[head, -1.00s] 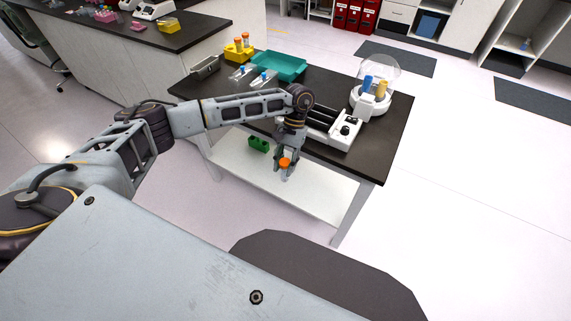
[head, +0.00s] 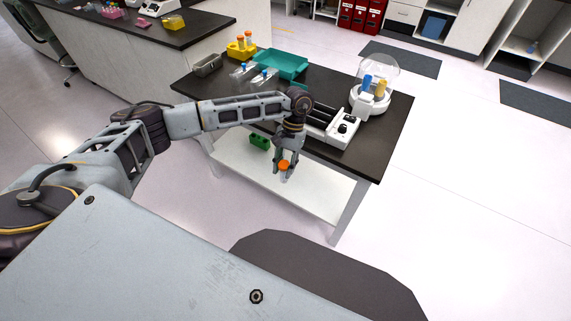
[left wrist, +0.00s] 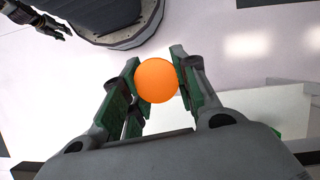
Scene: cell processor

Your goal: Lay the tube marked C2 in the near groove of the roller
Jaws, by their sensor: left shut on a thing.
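My left gripper (head: 286,173) is shut on an orange-capped tube (head: 284,165), in front of the table's near edge and above the lower shelf. The left wrist view shows the round orange cap (left wrist: 156,80) between the green-padded fingers. The tube's body is mostly hidden and no C2 mark can be read. The roller (head: 343,130), white with dark bars, lies on the dark table top behind the gripper; my left wrist hides part of it. What looks like my right gripper (left wrist: 42,20) shows small and dark at the upper left of the left wrist view; its jaws are unclear.
A domed white device (head: 370,97) with blue and yellow tubes stands right of the roller. A teal tray (head: 283,62), clear racks and a yellow rack (head: 236,51) with orange-capped tubes stand at the back left. A green block (head: 260,142) lies on the lower shelf (head: 315,187).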

